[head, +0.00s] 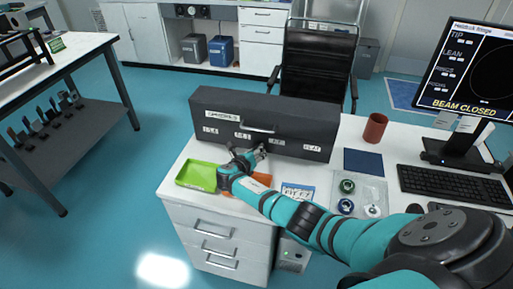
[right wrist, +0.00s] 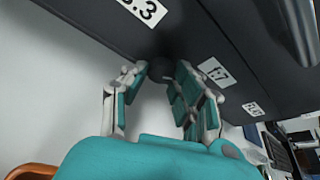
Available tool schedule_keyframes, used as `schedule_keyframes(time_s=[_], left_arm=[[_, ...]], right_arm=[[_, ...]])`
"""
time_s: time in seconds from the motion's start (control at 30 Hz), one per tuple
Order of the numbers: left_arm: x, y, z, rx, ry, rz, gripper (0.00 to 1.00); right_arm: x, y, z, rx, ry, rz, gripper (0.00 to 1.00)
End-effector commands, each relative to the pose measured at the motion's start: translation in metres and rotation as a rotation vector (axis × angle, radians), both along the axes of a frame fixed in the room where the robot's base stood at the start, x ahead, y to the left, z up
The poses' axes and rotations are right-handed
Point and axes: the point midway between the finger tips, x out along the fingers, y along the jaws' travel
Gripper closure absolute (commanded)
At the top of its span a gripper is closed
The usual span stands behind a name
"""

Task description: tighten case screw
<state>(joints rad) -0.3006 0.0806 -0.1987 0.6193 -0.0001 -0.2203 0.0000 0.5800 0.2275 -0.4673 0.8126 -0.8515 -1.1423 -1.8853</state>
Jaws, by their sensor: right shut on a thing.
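The dark grey case (head: 225,105) stands on the white desk, with a handle and several white labels on its front. My right gripper (head: 257,153) is at the lower front of the case. In the right wrist view, my right gripper (right wrist: 161,78) has its fingertips against the dark case front (right wrist: 95,20), closed around a small dark round part (right wrist: 159,70), which looks like the case screw. The fingers mostly hide it, so its seating cannot be told. My left gripper is not in view.
A green tray (head: 196,175) lies left of my right arm, and an orange item (head: 262,180) lies partly under it. A red-brown cup (head: 375,128), a blue pad (head: 363,161), a clear mat with round parts (head: 372,190), a keyboard (head: 450,186) and a monitor (head: 478,70) are to the right.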

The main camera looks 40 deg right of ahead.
Motion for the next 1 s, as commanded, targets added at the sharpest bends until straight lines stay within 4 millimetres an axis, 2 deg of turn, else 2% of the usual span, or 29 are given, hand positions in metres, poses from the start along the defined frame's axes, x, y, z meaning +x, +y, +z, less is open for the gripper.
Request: schedule_keyframes(time_s=[0.4, 0.43, 0.6, 1.0], left_arm=[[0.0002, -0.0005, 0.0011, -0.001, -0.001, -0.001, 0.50], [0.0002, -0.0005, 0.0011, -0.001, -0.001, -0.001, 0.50], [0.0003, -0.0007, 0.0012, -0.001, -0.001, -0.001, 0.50], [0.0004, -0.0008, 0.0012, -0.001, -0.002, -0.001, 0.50]], right_arm=[[-0.0002, 0.0008, -0.0016, -0.032, 0.040, 0.001, 1.00], [-0.0002, 0.0008, -0.0016, -0.032, 0.040, 0.001, 0.71], [-0.0001, 0.0007, -0.0013, -0.032, 0.039, 0.001, 0.50], [-0.0034, 0.0069, 0.0011, -0.032, 0.037, 0.002, 0.50]])
